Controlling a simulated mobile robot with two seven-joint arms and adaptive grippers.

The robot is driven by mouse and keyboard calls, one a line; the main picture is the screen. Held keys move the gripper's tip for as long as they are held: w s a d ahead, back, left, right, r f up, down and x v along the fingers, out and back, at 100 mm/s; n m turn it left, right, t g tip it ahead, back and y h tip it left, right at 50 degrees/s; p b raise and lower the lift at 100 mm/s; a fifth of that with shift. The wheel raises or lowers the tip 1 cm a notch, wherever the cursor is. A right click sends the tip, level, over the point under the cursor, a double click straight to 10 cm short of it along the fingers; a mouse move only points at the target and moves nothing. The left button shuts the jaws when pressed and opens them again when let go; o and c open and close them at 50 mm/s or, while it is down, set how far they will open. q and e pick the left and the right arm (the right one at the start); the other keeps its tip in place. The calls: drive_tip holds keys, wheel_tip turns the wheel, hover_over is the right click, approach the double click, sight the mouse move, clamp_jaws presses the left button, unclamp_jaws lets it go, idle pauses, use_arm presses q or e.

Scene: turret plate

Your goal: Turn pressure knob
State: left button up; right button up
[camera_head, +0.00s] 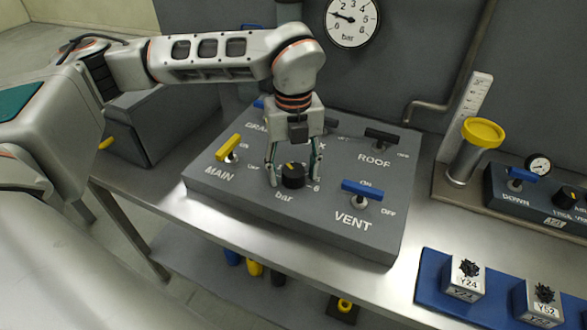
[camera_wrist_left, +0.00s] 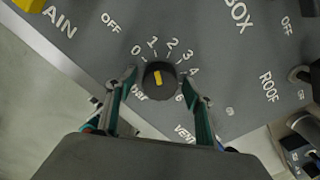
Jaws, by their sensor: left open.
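The pressure knob (camera_head: 293,176) is a round black dial with a yellow pointer mark, on the grey sloped panel (camera_head: 230,200) above the word "bar". In the left wrist view the knob (camera_wrist_left: 159,79) is ringed by numbers, and its yellow mark lies near the 1 and the knob's centre. My left gripper (camera_head: 297,180) points down over the panel with its fingers apart on either side of the knob. In the left wrist view my left gripper (camera_wrist_left: 163,85) shows a gap between each finger and the knob. My right gripper is not in view.
On the same panel, the yellow MAIN handle (camera_head: 229,147) is left of the knob, the blue VENT handle (camera_head: 362,189) right of it, and the black ROOF handle (camera_head: 381,137) behind. A round bar gauge (camera_head: 350,20) hangs on the wall. A blue tray (camera_head: 430,290) holds labelled blocks.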

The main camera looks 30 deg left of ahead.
use_arm(q)
drive_tip(key=shift+c, duration=0.3)
drive_tip(key=c, duration=1)
drive_tip(key=shift+c, duration=0.2)
drive_tip(key=shift+m, duration=0.4)
drive_tip(key=m, duration=0.4)
drive_tip(key=shift+r+m, duration=0.1)
drive_tip(key=shift+m, duration=0.2)
drive_tip(key=m+p, duration=0.1)
drive_tip(key=m, duration=0.4)
drive_tip(key=m+p, duration=0.1)
drive_tip(key=m, duration=0.5)
drive_tip(key=shift+m, duration=0.4)
drive_tip(key=m+p, duration=0.1)
drive_tip(key=m, duration=0.5)
drive_tip(key=shift+w, duration=0.1)
drive_tip(key=shift+m, duration=0.4)
